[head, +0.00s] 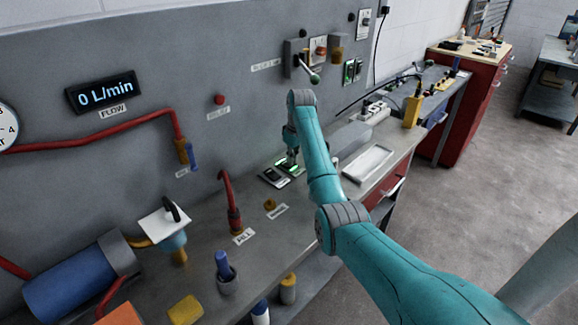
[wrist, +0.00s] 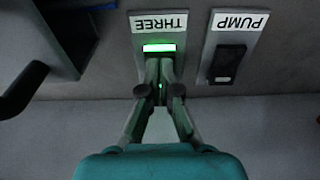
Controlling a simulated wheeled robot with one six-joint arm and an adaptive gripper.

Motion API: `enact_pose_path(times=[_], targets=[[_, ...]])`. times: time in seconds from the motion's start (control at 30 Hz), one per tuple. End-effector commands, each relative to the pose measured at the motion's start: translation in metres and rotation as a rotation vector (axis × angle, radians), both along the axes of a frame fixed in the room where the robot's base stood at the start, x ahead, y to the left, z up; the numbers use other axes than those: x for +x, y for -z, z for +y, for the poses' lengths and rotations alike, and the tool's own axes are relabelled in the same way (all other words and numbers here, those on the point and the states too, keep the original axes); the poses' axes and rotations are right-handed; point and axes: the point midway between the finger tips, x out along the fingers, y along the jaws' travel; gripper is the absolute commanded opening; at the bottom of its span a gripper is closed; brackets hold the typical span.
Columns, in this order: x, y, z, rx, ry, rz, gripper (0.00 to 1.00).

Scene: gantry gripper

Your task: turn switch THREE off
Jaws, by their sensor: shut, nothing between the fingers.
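Switch THREE (wrist: 158,47) shows in the wrist view with a bright green lit strip on its plate, below an upside-down THREE label (wrist: 160,22). My gripper (wrist: 162,66) is shut and empty, its fingertips right at the lower edge of the lit strip. They cover the lower part of the switch, and I cannot tell whether they touch it. In the head view the green-lit switch (head: 291,169) lies on the bench, with my gripper (head: 289,163) just over it.
The dark PUMP switch (wrist: 228,63) sits close to the right in the wrist view.

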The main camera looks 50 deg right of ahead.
Motion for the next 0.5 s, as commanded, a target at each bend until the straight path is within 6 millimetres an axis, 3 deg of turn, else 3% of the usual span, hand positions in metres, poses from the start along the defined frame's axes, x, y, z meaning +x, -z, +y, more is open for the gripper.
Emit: enact_pose_path(times=[0.5], targets=[[-0.0001, 0.0070, 0.0000, 0.000, 0.000, 0.000, 0.00]])
